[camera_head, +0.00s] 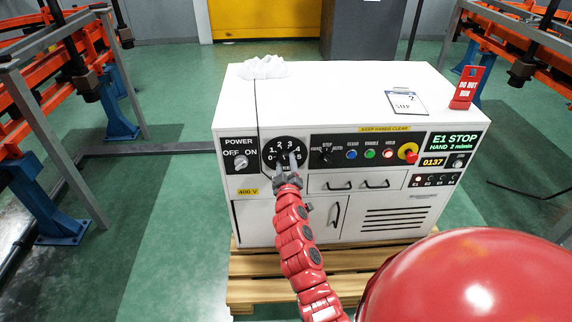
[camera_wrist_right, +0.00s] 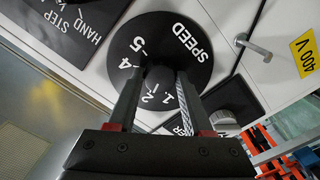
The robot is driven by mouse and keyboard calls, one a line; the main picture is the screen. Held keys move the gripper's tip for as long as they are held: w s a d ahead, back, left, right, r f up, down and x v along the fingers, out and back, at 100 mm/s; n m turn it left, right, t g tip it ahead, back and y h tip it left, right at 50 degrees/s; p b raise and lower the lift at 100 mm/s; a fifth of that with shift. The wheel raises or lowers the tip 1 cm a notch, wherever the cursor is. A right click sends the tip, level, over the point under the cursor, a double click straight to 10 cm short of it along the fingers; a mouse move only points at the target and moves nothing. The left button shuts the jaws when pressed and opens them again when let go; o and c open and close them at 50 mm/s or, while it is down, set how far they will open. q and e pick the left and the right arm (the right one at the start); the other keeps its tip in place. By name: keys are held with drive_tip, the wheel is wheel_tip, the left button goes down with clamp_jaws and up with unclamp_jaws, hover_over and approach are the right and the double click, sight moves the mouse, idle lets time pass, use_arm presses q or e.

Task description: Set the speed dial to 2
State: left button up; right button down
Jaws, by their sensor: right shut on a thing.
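The speed dial (camera_head: 276,147) is a round black disc with white numerals on the left of the white cabinet's front panel. In the right wrist view the dial (camera_wrist_right: 195,60) shows the word SPEED and several numerals around its centre. My right gripper (camera_head: 287,161) reaches it from below on the red arm. In the wrist view its two fingers (camera_wrist_right: 158,90) are closed on the knob at the dial's centre. My left gripper is not in view.
A power switch (camera_head: 240,162) sits left of the dial, and a STEP/HAND/AUTO selector (camera_head: 324,155) sits right of it. Coloured buttons and a red emergency stop (camera_head: 408,152) follow.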

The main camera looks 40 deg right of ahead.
idle(0.4)
drive_tip(key=shift+c, duration=1.6)
unclamp_jaws()
drive_tip(key=v, duration=1.7)
drive_tip(key=shift+s, duration=0.25)
drive_tip(key=shift+a, duration=0.15)
